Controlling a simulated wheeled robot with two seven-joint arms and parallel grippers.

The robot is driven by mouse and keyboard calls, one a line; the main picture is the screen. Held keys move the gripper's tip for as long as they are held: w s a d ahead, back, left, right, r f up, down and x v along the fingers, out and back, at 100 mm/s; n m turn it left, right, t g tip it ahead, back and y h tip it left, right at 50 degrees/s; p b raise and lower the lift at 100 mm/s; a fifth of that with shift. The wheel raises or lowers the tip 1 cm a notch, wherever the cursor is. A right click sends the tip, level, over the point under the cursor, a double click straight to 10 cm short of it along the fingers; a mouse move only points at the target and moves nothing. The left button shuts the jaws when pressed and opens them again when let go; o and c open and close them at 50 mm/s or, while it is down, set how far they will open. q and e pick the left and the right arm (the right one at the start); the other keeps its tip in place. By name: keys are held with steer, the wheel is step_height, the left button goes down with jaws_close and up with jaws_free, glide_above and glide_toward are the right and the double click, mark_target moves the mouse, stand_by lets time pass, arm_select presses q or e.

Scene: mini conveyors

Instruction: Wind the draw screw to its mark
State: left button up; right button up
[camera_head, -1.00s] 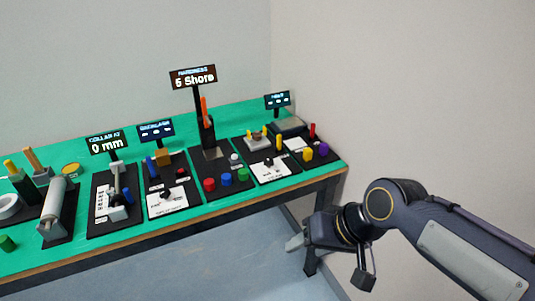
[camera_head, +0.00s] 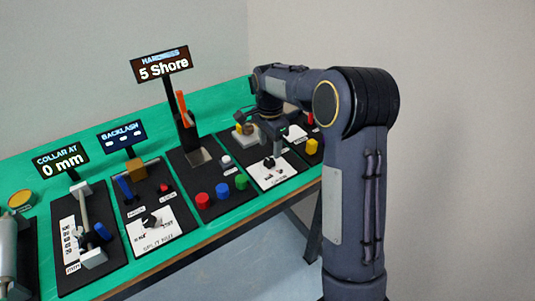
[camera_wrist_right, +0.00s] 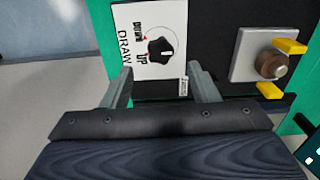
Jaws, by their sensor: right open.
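The draw screw's black knob (camera_wrist_right: 160,50) sits on a white plate (camera_wrist_right: 177,17) marked DRAW, up and down, with a small red mark by its dial. In the head view the knob (camera_head: 269,163) is on the right part of the bench. My right gripper (camera_wrist_right: 160,76) is open and empty, its fingers pointing at the plate with the knob between and just beyond the tips. The gripper (camera_head: 273,145) also shows in the head view, above the knob, partly hidden by its own arm. My left gripper is out of view.
Beside the plate is a grey block with a brown round piece (camera_wrist_right: 272,65) between yellow jaws. Red (camera_head: 202,200), blue and green buttons stand left of the plate. A hardness display (camera_head: 162,65) reads 5 Shore; a collar display (camera_head: 61,161) reads 0 mm.

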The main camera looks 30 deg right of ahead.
mark_target(269, 161)
steer(key=shift+f, duration=2.8)
steer(key=c, duration=1)
steer(key=shift+o, duration=0.2)
